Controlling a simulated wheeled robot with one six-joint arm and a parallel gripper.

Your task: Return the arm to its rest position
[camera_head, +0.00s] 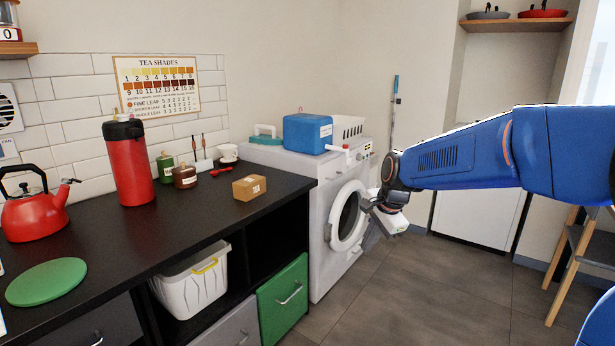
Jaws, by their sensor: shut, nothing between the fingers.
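My blue arm (470,155) reaches in from the right side of the head camera view, roughly level, with its dark wrist toward the left. My gripper (370,207) hangs at the arm's left end, angled downward, in front of the washing machine (325,185) and close to the right of its round door (348,215) in the picture. The gripper is shut and holds nothing. The fingertips are small in this view, and I cannot tell the exact gap to the door.
A black counter (160,235) on the left bears a red kettle (35,212), a red flask (129,165), a green disc (47,281) and a small cardboard box (249,187). A wooden stool (575,255) stands at right. The floor (440,290) below my arm is clear.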

